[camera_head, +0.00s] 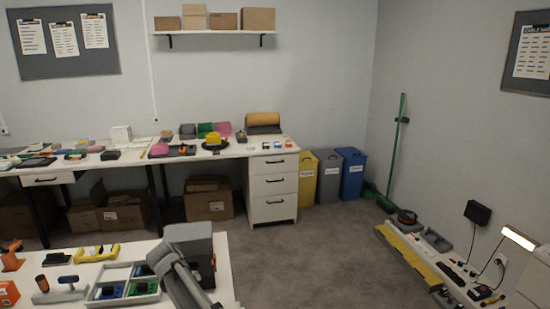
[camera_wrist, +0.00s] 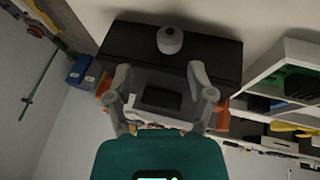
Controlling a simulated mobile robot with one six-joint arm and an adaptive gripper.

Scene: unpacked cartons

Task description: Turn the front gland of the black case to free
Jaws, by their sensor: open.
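In the wrist view a black case (camera_wrist: 215,55) fills the upper middle. A round pale grey gland (camera_wrist: 170,40) stands out from it, left of the picture's right finger. A darker rectangular patch (camera_wrist: 162,98) shows on the face below. My gripper (camera_wrist: 159,71) is open, with its two fingers apart and pointing at the case. Nothing is between the fingertips, and I cannot tell how far they are from the gland. Orange parts (camera_wrist: 222,116) show beside the case. In the head view a dark grey block (camera_head: 203,262) beside my arm may be the same case; its gland cannot be made out there.
A compartment tray (camera_head: 148,298) stands left of the block on the near table (camera_head: 115,265), with a yellow handle-like part (camera_head: 97,253) behind it. The wall bench (camera_head: 110,160) and bins (camera_head: 353,174) are farther off. Open floor (camera_head: 310,250) lies to the right.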

